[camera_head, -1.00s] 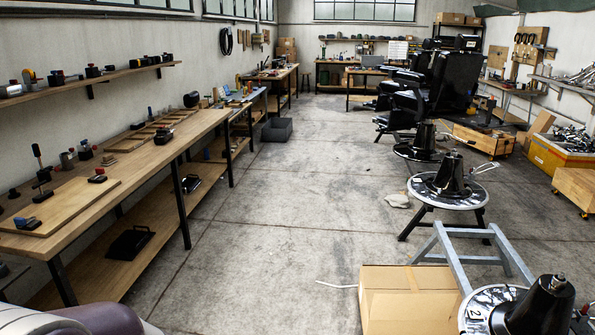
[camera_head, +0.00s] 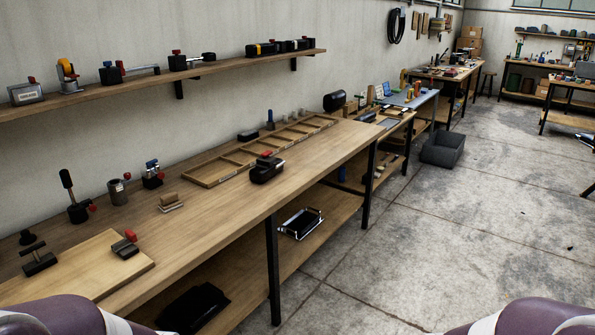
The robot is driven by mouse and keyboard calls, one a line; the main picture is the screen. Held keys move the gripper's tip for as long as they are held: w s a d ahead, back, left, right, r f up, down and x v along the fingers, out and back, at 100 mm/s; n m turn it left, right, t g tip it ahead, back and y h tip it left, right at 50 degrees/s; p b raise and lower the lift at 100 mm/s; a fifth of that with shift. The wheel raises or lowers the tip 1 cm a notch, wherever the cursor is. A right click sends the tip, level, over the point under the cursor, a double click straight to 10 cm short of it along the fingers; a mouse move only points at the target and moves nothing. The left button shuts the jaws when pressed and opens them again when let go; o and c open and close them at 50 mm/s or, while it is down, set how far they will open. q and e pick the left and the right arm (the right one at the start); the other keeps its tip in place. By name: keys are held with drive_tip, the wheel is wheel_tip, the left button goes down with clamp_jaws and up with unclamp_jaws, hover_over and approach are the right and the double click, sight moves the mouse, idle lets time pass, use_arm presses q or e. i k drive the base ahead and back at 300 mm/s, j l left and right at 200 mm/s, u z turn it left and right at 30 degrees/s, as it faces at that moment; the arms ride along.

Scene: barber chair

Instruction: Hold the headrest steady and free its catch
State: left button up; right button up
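A black rounded pad (camera_head: 334,101), which looks like a headrest, stands at the far end of the long wooden bench (camera_head: 225,205). I cannot make out a catch on it. A black block-like fitting with a red part (camera_head: 266,168) sits nearer on the bench, in front of a divided wooden tray (camera_head: 262,150). I cannot tell which of these, if either, carries the catch. Neither gripper is in view. Only purple and white parts of my arms show at the bottom left and bottom right, well short of both things.
Several small clamps and fittings stand on the bench's near end and on the wall shelf (camera_head: 180,75). A wooden board (camera_head: 75,270) lies at the near left.

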sight(268, 152)
drive_tip(key=i+l+u, duration=0.2)
drive_tip(key=i+u, duration=0.2)
drive_tip(key=i+l+u, duration=0.95)
drive_tip(key=l, duration=0.3)
drive_tip(key=i+l+u, duration=0.4)
drive_tip(key=l, duration=0.35)
drive_tip(key=i+l+u, duration=0.2)
drive_tip(key=l, duration=0.2)
drive_tip(key=i+l, duration=0.1)
drive_tip(key=l, duration=0.35)
drive_tip(key=i+l, duration=0.15)
drive_tip(key=l, duration=0.3)
drive_tip(key=i+l, duration=0.1)
drive_tip(key=l, duration=0.35)
drive_tip(key=i+l, duration=0.1)
drive_tip(key=l, duration=0.35)
drive_tip(key=i+l, duration=0.1)
drive_tip(key=l, duration=0.35)
